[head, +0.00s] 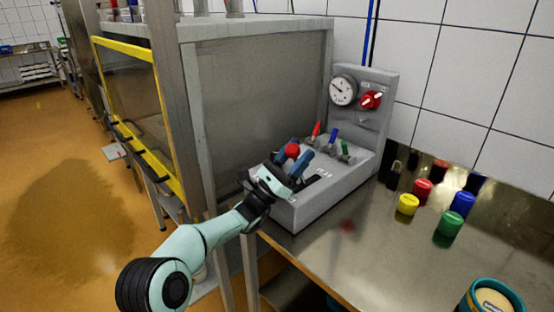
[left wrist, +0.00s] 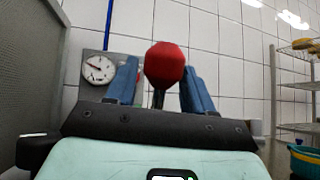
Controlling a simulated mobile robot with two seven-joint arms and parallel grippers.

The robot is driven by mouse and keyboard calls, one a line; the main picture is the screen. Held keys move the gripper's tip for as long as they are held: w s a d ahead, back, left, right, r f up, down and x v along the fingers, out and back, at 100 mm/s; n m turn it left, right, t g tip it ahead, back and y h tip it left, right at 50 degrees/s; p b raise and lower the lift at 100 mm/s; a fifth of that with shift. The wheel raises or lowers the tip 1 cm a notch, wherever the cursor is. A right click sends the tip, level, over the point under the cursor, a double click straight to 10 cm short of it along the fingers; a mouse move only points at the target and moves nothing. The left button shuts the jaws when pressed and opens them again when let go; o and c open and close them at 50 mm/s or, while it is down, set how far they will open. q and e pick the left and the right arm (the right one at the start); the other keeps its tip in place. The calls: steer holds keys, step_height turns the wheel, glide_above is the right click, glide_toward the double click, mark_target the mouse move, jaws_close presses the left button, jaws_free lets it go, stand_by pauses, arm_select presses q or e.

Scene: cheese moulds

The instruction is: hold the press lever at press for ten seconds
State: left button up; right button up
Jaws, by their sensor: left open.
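The grey press unit (head: 325,205) stands on the steel counter, with a dial gauge (head: 343,90) and a red rotary knob (head: 371,99) on its upright back panel. A lever with a red ball knob (head: 292,150) rises from its left part. In the left wrist view the red knob (left wrist: 165,64) on its dark stem stands between the two blue fingers. My left gripper (head: 293,161) is open around the lever, with a gap beside the knob on each side. Markings on the unit's base are too small to read, so the lever's set position is unclear. My right gripper is not in view.
Small red, blue and green levers (head: 333,138) stand behind the red ball. Several coloured cylinders, including a yellow one (head: 408,205), stand right of the unit. A round teal tub (head: 492,297) is at the lower right. A glass-walled cabinet (head: 255,110) rises close on the left.

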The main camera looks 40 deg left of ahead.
arm_select(q)
steer(key=s, duration=0.1)
steer(key=s+a+f, duration=0.1)
steer(key=shift+s+f+p, duration=0.2)
steer(key=shift+s+p, duration=0.1)
steer(key=s+a+p, duration=0.1)
steer(key=s+a, duration=0.2)
steer(key=s, duration=0.7)
steer(key=shift+s+a+p, duration=0.25)
steer(key=shift+a+p, duration=0.05)
steer(key=shift+a, duration=0.05)
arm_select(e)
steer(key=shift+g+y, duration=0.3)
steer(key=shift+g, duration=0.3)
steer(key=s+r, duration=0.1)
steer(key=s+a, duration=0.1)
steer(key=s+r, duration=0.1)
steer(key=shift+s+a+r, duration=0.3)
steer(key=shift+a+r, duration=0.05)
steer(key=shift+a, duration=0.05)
